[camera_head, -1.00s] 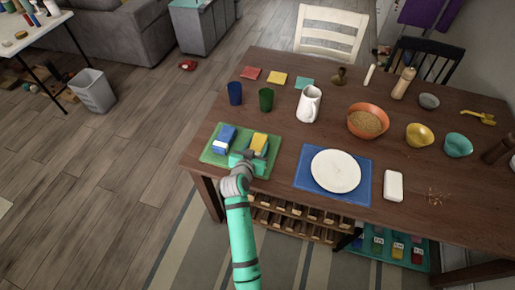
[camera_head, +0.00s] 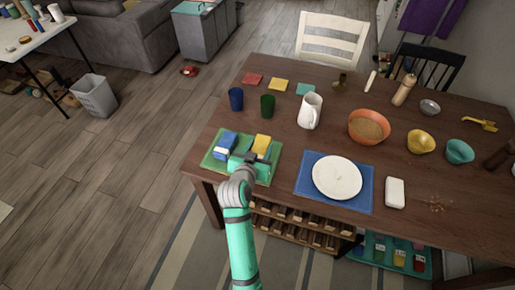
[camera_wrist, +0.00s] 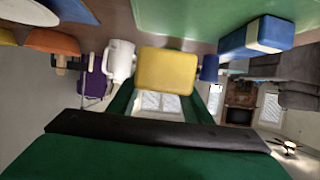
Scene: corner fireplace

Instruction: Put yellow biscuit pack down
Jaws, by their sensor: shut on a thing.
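The yellow biscuit pack (camera_head: 262,145) is upright in my gripper (camera_head: 254,156) over the right part of the green tray (camera_head: 213,160). In the wrist view the yellow pack (camera_wrist: 166,72) sits between the green fingers, and the picture is upside down. My gripper is shut on it. I cannot tell whether the pack's bottom touches the tray. A blue and white pack (camera_head: 225,145) stands on the tray's left part, apart from the yellow one; it also shows in the wrist view (camera_wrist: 257,37).
A blue cup (camera_head: 236,99) and a green cup (camera_head: 267,106) stand behind the tray. A white jug (camera_head: 310,111) is behind right. A white plate (camera_head: 337,178) on a blue mat (camera_head: 307,183) lies to the right. Bare tray shows between the packs.

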